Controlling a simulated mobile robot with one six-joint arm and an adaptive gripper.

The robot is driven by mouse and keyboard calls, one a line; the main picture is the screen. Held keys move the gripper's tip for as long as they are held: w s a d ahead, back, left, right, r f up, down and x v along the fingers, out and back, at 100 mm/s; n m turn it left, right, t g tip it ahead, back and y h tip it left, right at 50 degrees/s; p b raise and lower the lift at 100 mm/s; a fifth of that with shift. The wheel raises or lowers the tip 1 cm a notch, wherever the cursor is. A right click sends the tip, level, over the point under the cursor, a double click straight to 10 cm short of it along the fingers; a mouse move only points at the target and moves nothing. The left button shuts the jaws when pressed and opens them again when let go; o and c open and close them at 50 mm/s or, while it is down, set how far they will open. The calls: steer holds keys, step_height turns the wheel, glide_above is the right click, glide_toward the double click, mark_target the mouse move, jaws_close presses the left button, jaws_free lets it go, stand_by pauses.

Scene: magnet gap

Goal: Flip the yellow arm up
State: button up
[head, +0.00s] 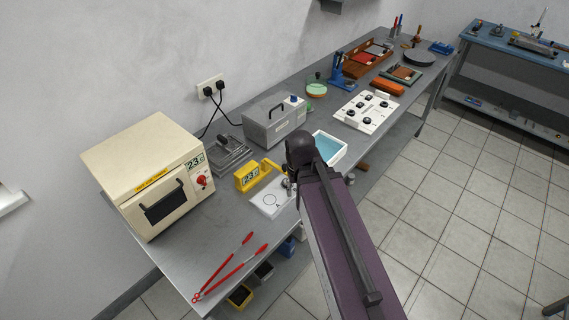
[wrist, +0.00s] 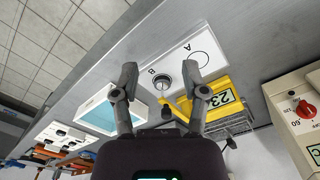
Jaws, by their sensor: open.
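The yellow meter with a digital display (head: 247,177) stands behind the white board, and it also shows in the wrist view (wrist: 217,99). A thin yellow arm (wrist: 182,104) reaches from its side toward a dark round piece (wrist: 167,112) between my fingers. In the head view a yellow strip (head: 272,164) juts from the meter's right side. The white board (wrist: 187,52) carries marks A and B, with a metal cylinder (wrist: 163,72) at B. My gripper (wrist: 160,76) is open, its fingers either side of the cylinder in the picture. Contact cannot be told.
A blue-lined white tray (head: 329,148) lies beside the board. A cream oven (head: 147,172) and red tongs (head: 228,268) are on the bench (head: 200,245) to the left. A grey box (head: 273,120) stands behind. The bench front near the tongs has free room.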

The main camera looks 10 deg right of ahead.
steer(key=shift+o, duration=0.6)
step_height(320, 180, up, 8)
steer(key=n+p, duration=0.8)
steer(key=n, duration=0.8)
glide_above(285, 166)
steer(key=shift+w+r, duration=0.15)
steer(key=shift+r, duration=0.05)
steer(key=shift+f, duration=0.2)
step_height(285, 166, down, 14)
steer(key=b, duration=1.3)
steer(key=shift+r, duration=0.25)
jaws_close()
